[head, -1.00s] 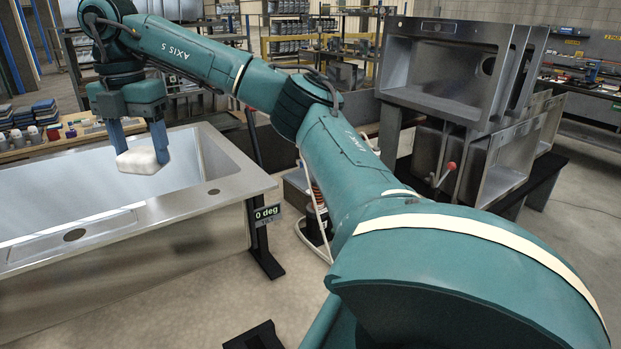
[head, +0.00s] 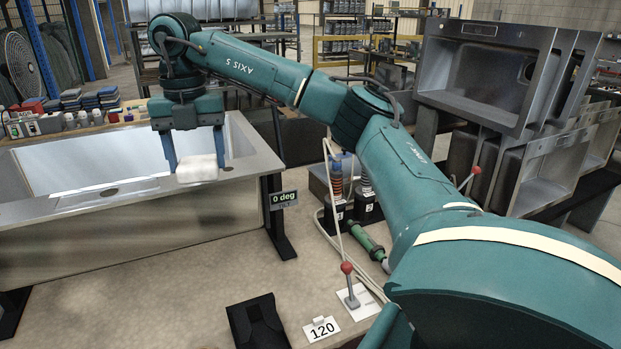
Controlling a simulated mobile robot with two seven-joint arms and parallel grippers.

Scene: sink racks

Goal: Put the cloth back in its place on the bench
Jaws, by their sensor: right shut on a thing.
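My right gripper (head: 196,152) points down, with a blue finger on each side of a white folded cloth (head: 197,169). It is shut on the cloth and holds it over the near rim of the steel sink (head: 141,188). I cannot tell how far the cloth is above the rim. The bench (head: 140,117) with bottles and small goods runs behind the sink, at the left; the arm hides part of what is behind it. My left gripper is not in view.
A tilted "0 deg" display (head: 284,200) hangs at the sink's right end. A rack of steel sinks (head: 487,75) stands at the right.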

